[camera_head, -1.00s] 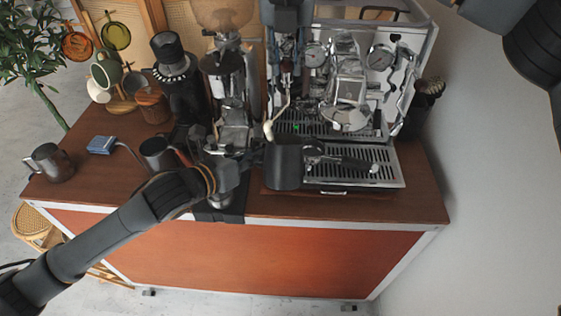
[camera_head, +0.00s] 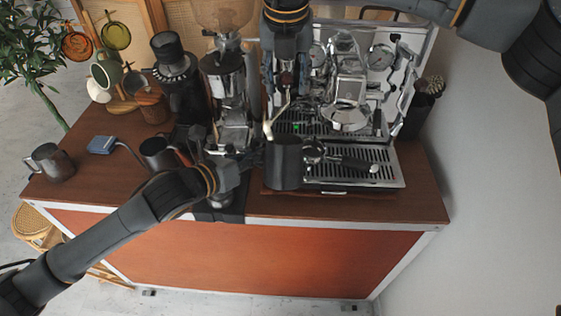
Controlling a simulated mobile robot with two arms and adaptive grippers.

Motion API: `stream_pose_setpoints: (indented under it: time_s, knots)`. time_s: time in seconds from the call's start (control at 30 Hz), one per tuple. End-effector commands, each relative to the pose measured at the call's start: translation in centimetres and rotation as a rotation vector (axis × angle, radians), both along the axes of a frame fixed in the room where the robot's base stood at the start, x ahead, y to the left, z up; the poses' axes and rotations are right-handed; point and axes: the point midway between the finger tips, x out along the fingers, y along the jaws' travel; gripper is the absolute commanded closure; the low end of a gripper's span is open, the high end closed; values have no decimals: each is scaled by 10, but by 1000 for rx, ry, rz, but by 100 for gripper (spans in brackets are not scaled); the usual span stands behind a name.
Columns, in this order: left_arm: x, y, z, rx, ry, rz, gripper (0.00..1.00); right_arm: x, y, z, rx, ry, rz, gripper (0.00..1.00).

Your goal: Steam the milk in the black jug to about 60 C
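The black jug (camera_head: 285,164) is upright at the front left of the espresso machine (camera_head: 345,90), by the left edge of its drip tray. My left gripper (camera_head: 250,166) reaches it from the left and appears shut on its handle side; the handle is hidden. The pale steam wand (camera_head: 269,129) comes down to the jug's rim; I cannot tell how deep its tip sits. My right gripper (camera_head: 287,84) points down at the machine's upper left, above the wand. The steam control there is hidden, and its finger opening is unclear. No milk or temperature reading is legible.
The grinder (camera_head: 228,100) stands close on the left. A steel pitcher (camera_head: 50,163), a blue box (camera_head: 102,145) and a dark cup (camera_head: 157,153) are farther left. The front right counter is clear.

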Motion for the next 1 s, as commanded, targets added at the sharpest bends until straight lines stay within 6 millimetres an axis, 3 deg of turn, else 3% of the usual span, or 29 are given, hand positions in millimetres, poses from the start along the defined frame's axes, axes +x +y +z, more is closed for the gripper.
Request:
stream_pose_setpoints:
  time_s: [0.57,1.0]
  knots:
    - [0,0,1,-1,-2,0,100,1,0,5,1,-5,-1,55]
    - [0,0,1,-1,-2,0,100,1,0,48,2,-6,-1,55]
